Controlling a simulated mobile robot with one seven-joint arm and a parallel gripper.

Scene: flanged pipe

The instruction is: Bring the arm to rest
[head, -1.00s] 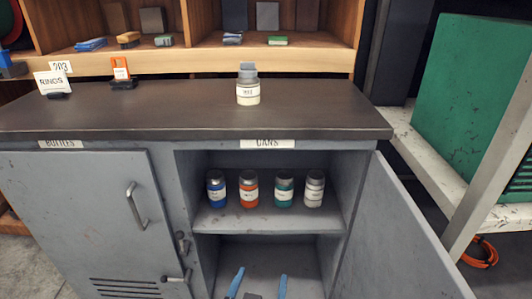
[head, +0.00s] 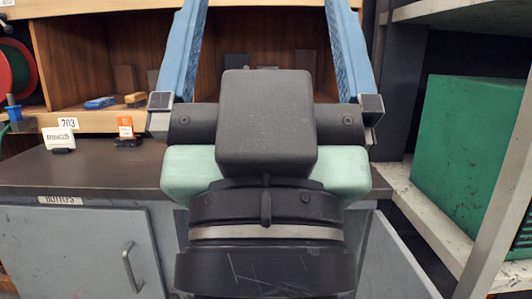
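My gripper (head: 268,10) stands large and close in the middle of the head view, pointing up. Its two blue fingers are spread wide apart, and their tips run off the top edge. Nothing shows between the visible parts of the fingers. The dark gripper body and wrist hide the middle of the counter, most of the open cupboard and whatever stands there.
The dark counter (head: 90,172) shows at the left, with a white label card (head: 59,138) and an orange tag (head: 126,130). The grey cupboard door (head: 75,245) is shut; another door (head: 395,262) hangs open at the right. A green box (head: 465,150) sits on a shelf.

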